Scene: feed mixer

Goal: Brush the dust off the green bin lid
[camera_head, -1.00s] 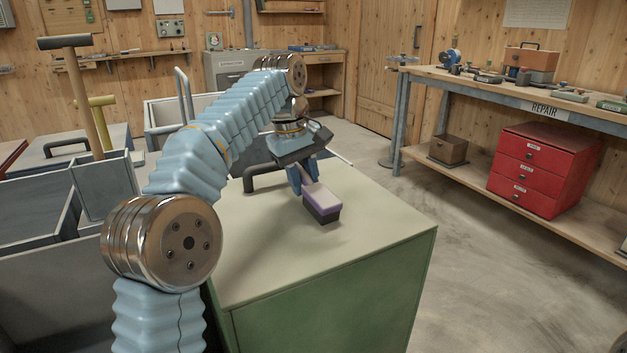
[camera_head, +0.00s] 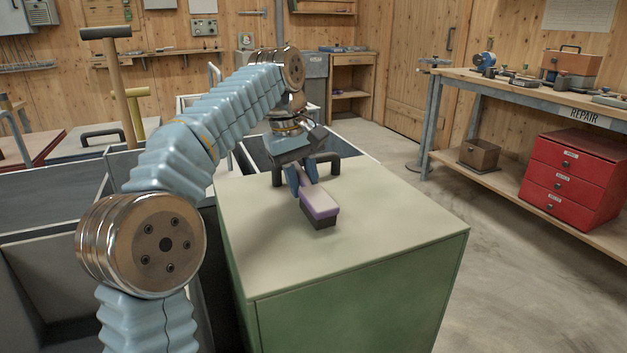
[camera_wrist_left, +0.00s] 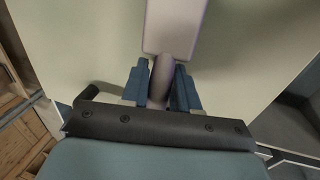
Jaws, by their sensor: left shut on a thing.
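The green bin (camera_head: 350,310) stands in the middle of the head view. Its lid (camera_head: 390,225) has a pale beige top, which may be dust, and a dark handle (camera_head: 330,160) at the back. My left gripper (camera_head: 302,180) is shut on the handle of a brush (camera_head: 321,204) with a pale and purple body and dark bristles. The brush is over the middle-left of the lid, bristles down; I cannot tell whether they touch. The left wrist view shows the fingers (camera_wrist_left: 163,88) around the brush's grip, its pale back (camera_wrist_left: 174,28) pointing away. My right gripper is not in view.
Open grey bins (camera_head: 50,205) stand to the left, with a wooden-handled tool (camera_head: 122,90) upright behind them. A workbench (camera_head: 520,92) with a red drawer box (camera_head: 575,178) stands at the right. The floor (camera_head: 520,280) between is clear.

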